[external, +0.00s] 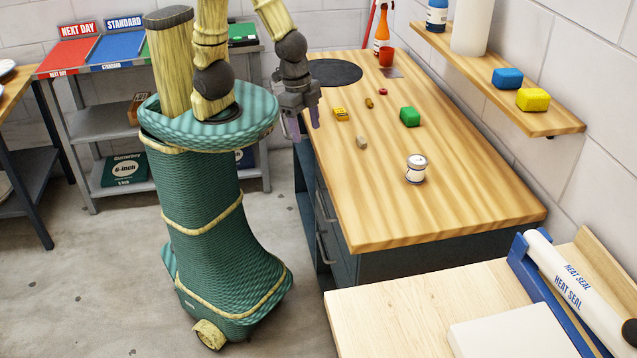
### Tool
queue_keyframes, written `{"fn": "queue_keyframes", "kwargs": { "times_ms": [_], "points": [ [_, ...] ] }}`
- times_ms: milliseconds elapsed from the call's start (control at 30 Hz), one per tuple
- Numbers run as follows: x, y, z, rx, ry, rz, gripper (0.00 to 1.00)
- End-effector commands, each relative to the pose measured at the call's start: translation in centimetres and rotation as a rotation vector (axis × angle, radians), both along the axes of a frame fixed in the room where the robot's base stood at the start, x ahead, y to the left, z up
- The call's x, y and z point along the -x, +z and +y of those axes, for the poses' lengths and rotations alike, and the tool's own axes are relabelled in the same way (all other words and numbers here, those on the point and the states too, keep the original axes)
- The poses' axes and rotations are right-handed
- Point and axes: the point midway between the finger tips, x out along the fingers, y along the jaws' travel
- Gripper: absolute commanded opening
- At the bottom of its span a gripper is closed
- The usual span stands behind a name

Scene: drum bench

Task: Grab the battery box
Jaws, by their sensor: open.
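A small yellow box with dark marks on it (341,114) lies near the left edge of the wooden bench top (450,195); it looks most like the battery box, but its label is too small to read. My gripper (304,126) hangs at the bench's left edge, fingers pointing down and apart, with nothing seen between them. It is to the left of the yellow box and does not appear to touch it.
Near the box are a brown-yellow piece (369,103), a red ring (382,92), a tan block (361,143), a green block (409,117) and a white can (416,170). A dark round mat (335,72) lies behind. The bench's front right is clear.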

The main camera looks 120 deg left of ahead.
Motion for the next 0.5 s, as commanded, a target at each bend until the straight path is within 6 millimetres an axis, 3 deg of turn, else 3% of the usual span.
{"fn": "queue_keyframes", "kwargs": {
  "times_ms": [267,500],
  "points": [
    [-1.6,-4.9,6.4,-0.137,-0.170,0.309,0.60],
    [-1.9,-8.3,13.3,-0.266,-0.320,0.620,0.60]
  ]
}}
